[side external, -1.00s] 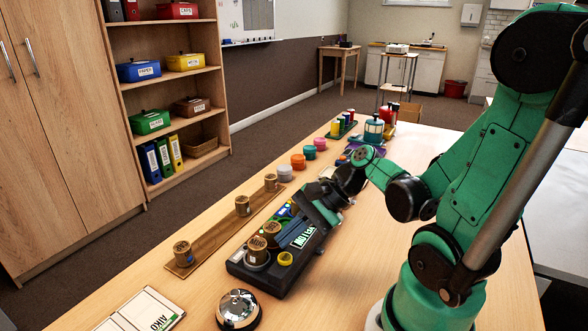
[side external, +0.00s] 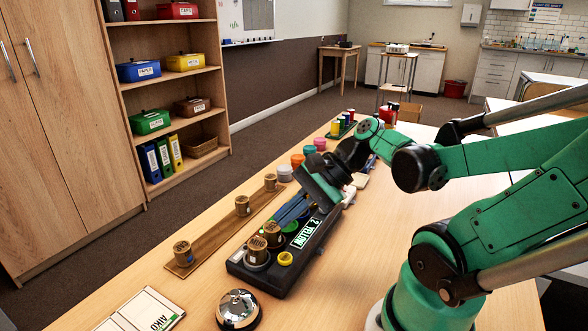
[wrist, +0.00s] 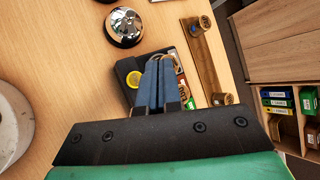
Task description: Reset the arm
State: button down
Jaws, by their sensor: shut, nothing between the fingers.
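My gripper (side external: 277,222) points down and left above the long black tray (side external: 262,278) in the side view. Its blue fingers lie together and hold nothing; in the wrist view the closed gripper (wrist: 160,60) hangs over the tray (wrist: 124,68). Brown cups (side external: 257,250) stand at the tray's near end, beside a yellow ring (side external: 285,258). The ring also shows in the wrist view (wrist: 133,79). A lit green and white display (side external: 304,234) on the tray reads "2 YELLOW". The hand hides the tray's far part.
A wooden strip (side external: 220,235) with brown cups lies left of the tray. A silver bell (side external: 238,309) and a white card (side external: 140,312) are nearer. Coloured round pots (side external: 297,161) stand beyond. Bare table (side external: 345,270) lies between tray and my base.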

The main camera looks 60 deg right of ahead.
jog(key=shift+w+a+f+n+g+h, duration=0.15)
jog(key=shift+f+n+h, duration=0.1)
jog(key=shift+n, duration=0.35)
jog(key=shift+a+f+n+g+h, duration=0.15)
jog(key=shift+n+h, duration=0.1)
jog(key=shift+n, duration=0.35)
jog(key=n, duration=0.1)
jog(key=n+h, duration=0.1)
jog(key=n, duration=0.1)
jog(key=shift+w+a+f+g, duration=0.2)
jog(key=shift+g, duration=0.1)
jog(key=n, duration=0.1)
jog(key=n+h, duration=0.1)
jog(key=n, duration=0.1)
jog(key=shift+w+a+h, duration=0.2)
jog(key=shift+w+h, duration=0.1)
jog(key=n+h, duration=0.1)
jog(key=n, duration=0.2)
jog(key=w+a+r+n+t, duration=0.1)
jog(key=n, duration=0.2)
jog(key=w+r+n+h, duration=0.1)
jog(key=n, duration=0.3)
jog(key=shift+w+a+r+t+h, duration=0.15)
jog(key=shift+w+a+t+h, duration=0.1)
jog(key=shift+a+t+h, duration=0.1)
